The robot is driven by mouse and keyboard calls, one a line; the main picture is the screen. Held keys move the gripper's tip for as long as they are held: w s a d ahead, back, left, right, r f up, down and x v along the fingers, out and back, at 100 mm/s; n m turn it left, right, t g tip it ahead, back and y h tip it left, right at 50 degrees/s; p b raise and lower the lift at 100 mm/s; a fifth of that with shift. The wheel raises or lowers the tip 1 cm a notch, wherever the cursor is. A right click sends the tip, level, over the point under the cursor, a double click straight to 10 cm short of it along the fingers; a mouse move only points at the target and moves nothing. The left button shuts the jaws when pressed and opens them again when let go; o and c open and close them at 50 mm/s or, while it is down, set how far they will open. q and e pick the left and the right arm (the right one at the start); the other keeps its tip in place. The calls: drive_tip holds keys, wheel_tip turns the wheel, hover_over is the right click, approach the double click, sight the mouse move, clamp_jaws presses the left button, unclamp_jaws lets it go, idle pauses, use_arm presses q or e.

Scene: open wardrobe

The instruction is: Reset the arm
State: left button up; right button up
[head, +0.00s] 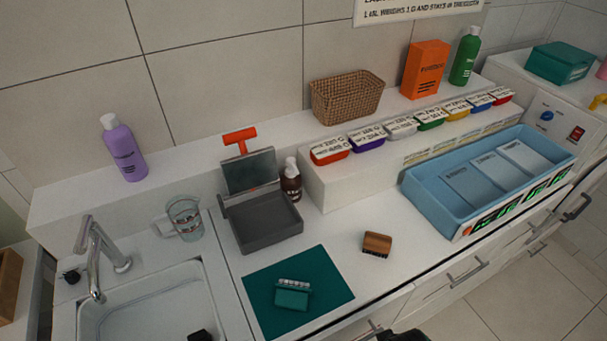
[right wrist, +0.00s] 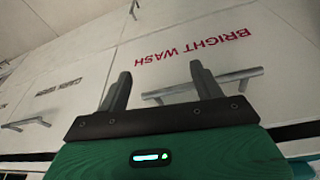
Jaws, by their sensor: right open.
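My right gripper (right wrist: 163,88) is open and empty in the right wrist view, its two dark fingers apart. It faces white drawer fronts, one marked BRIGHT WASH, with a grey bar handle (right wrist: 210,86) behind the fingers. In the head view only a dark part of my right gripper (head: 402,336) shows at the bottom edge, in front of the counter. A small dark shape at the bottom edge by the sink looks like the tip of my left gripper (head: 200,336). Its fingers cannot be made out.
The counter holds a green mat (head: 325,270) with a small green item, a wooden brush (head: 376,244), a grey scale-like tray (head: 265,238) and a blue bin (head: 425,203). A sink (head: 205,290) and tap (head: 92,255) are at left. Drawer handles (head: 467,272) stick out in front.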

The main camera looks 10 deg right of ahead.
drive_tip(key=s+f+g, duration=0.1)
drive_tip(key=s+f, duration=0.2)
drive_tip(key=f, duration=0.9)
drive_tip(key=s+f, duration=0.4)
drive_tip(key=f, duration=0.8)
drive_tip(key=s+d+f+g, duration=0.1)
drive_tip(key=s+d+f, duration=0.2)
drive_tip(key=s+f, duration=0.9)
drive_tip(key=s, duration=0.3)
drive_tip(key=shift+d+f, duration=0.25)
drive_tip(key=shift+d, duration=0.15)
